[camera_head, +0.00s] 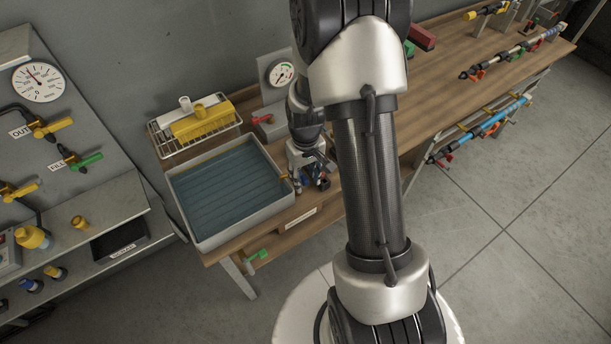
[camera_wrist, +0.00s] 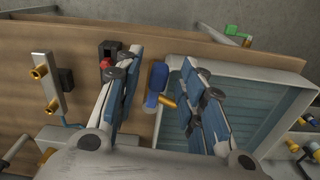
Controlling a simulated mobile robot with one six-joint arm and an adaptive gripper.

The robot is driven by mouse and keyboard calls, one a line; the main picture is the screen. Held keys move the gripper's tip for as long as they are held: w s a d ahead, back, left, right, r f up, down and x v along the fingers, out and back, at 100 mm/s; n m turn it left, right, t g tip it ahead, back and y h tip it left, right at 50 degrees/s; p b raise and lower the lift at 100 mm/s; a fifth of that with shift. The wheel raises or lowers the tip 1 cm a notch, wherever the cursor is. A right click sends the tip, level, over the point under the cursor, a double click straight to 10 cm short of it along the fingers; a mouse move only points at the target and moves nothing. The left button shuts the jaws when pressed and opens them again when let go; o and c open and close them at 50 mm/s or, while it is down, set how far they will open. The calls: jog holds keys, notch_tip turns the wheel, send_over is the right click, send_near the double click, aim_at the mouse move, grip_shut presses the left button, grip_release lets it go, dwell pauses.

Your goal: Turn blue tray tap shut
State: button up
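The blue tap handle (camera_wrist: 155,86) shows in the wrist view beside the tray's rim, with a brass spout (camera_wrist: 168,101) pointing toward the tray. The grey tray (camera_head: 243,233) with a blue inside sits on the wooden bench, left of my gripper; it also shows in the wrist view (camera_wrist: 262,72). My gripper (camera_wrist: 161,60) is open, its blue-padded fingers on either side of the tap handle, with visible gaps in the picture. I cannot tell whether they are level with it. In the head view my gripper (camera_head: 313,176) points down and largely hides the tap.
A green-handled tap (camera_head: 258,257) sits below the tray's front. A wire rack (camera_head: 158,136) with yellow items and a red lever (camera_head: 262,119) stand behind. A dark block with a red top (camera_wrist: 106,64) is by my left finger. A brass-fitted plate (camera_wrist: 44,82) lies farther left.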

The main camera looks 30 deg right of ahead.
jog(key=shift+c, duration=0.6)
grip_shut()
jog(key=shift+a+m, duration=0.15)
jog(key=shift+m, duration=0.15)
jog(key=w+a+m+b, duration=0.2)
jog(key=w+a+m, duration=0.3)
jog(key=m, duration=1.1)
jog(key=shift+w, duration=0.25)
jog(key=shift+o, duration=0.6)
grip_release()
